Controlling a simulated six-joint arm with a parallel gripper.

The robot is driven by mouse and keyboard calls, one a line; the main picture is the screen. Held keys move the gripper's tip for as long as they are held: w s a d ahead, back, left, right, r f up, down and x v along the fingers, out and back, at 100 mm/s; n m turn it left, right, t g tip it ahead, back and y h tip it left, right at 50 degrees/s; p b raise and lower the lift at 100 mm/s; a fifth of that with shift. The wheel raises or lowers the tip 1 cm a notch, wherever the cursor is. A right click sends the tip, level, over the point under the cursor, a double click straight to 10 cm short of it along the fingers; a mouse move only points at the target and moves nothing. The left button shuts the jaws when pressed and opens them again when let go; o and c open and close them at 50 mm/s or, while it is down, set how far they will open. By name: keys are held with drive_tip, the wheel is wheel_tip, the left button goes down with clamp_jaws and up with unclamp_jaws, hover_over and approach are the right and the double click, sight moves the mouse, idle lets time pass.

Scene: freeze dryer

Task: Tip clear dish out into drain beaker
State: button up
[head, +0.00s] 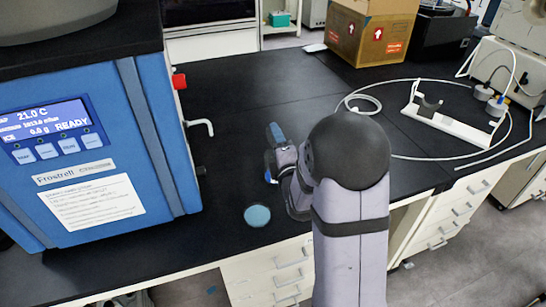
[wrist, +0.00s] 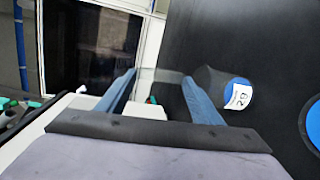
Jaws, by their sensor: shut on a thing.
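My gripper (wrist: 158,76) has its two blue fingers apart, shut on the clear dish (wrist: 158,75). The dish shows only as a faint see-through band between the fingertips in the wrist view. In the head view my gripper (head: 270,166) is above the black bench, right of the blue machine, and the dish cannot be made out there. A grey, round vessel with a blue face and a white numbered label (wrist: 238,96) is just right of the right finger in the wrist view. I cannot tell whether it is the drain beaker. No liquid can be made out.
A pale blue disc (head: 257,215) lies near the bench's front edge. The blue freeze dryer (head: 95,150) stands at the left, with a white-handled valve (head: 200,127) on its side. A white stand (head: 450,125) and looped tubing lie at the right. The bench behind my gripper is clear.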

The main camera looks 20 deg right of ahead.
drive_tip(key=d+r+m+p, duration=0.1)
drive_tip(key=p, duration=0.4)
drive_tip(key=shift+w+r+m+g, duration=0.1)
drive_tip(key=shift+r+m+g, duration=0.05)
drive_tip(key=shift+m+g, duration=0.2)
drive_tip(key=shift+d+m+y+p, duration=0.15)
drive_tip(key=shift+m+y+p, duration=0.2)
drive_tip(key=shift+p, duration=0.5)
drive_tip(key=shift+f, duration=0.6)
drive_tip(key=shift+w+r+m+g+p, duration=0.1)
drive_tip(key=shift+r+m+g+p, duration=0.1)
drive_tip(key=shift+m+g+p, duration=0.35)
